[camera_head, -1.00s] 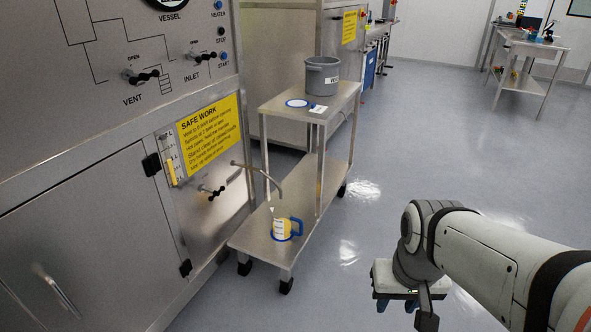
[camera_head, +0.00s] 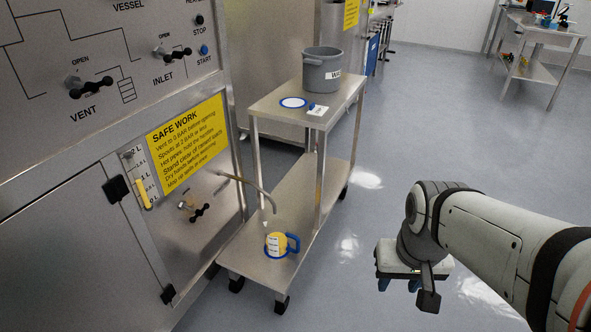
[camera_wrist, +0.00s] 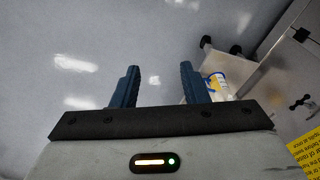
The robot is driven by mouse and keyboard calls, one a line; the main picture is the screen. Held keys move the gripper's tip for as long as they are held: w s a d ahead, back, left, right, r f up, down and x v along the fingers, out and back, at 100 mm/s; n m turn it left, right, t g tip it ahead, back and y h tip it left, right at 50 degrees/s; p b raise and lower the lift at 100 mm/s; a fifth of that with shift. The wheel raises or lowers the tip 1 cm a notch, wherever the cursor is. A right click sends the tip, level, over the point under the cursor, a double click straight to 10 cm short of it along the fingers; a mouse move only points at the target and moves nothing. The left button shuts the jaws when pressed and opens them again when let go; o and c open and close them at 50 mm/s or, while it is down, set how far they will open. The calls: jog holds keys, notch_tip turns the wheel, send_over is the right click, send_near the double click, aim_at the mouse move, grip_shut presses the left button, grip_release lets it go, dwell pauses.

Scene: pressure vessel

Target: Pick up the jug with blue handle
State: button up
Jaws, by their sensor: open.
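The jug with the blue handle (camera_head: 276,245) stands upright on the lower shelf of the steel cart, near its front end, below a bent spout pipe. It has a yellow and white body, and its blue handle points right. My gripper (camera_head: 398,284) is right of the cart, over the floor, apart from the jug. In the wrist view my gripper (camera_wrist: 158,88) has its two blue fingers spread apart with only floor between them. The jug also shows in the wrist view (camera_wrist: 217,85), just right of the right finger and partly hidden by it.
The steel cart (camera_head: 262,103) carries a grey bucket (camera_head: 322,74), a blue-rimmed white disc (camera_head: 293,103) and a small label card on top. The steel vessel cabinet (camera_head: 75,235) with valves stands left of it. A far table (camera_head: 545,32) is at the back right. The floor between is clear.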

aim_at(299, 246)
jog(key=w+a+f+t+y+b, duration=0.1)
jog(key=w+a+f+t+b, duration=0.2)
jog(key=w+f, duration=0.6)
jog(key=w+a+f+n+t+b, duration=0.15)
jog(key=w+a+f, duration=0.3)
jog(key=w, duration=0.95)
jog(key=w+a+f+t+y+b, duration=0.1)
jog(key=w+a+f+t+b, duration=0.15)
jog(key=w+f, duration=0.65)
jog(key=w+a+f+t+b, duration=0.55)
jog(key=w+f, duration=0.35)
jog(key=f, duration=0.3)
jog(key=s+a+f+n+t+y+b, duration=0.15)
jog(key=a+f+t, duration=0.3)
jog(key=f, duration=0.85)
jog(key=shift+g+y, duration=0.25)
jog(key=shift+g, duration=0.25)
jog(key=b+x, duration=0.4)
jog(key=x, duration=0.1)
jog(key=shift+w+a+f, duration=0.1)
jog(key=shift+w+f, duration=0.05)
jog(key=shift+w, duration=0.25)
jog(key=shift+w+a, duration=0.1)
jog(key=shift+w, duration=0.35)
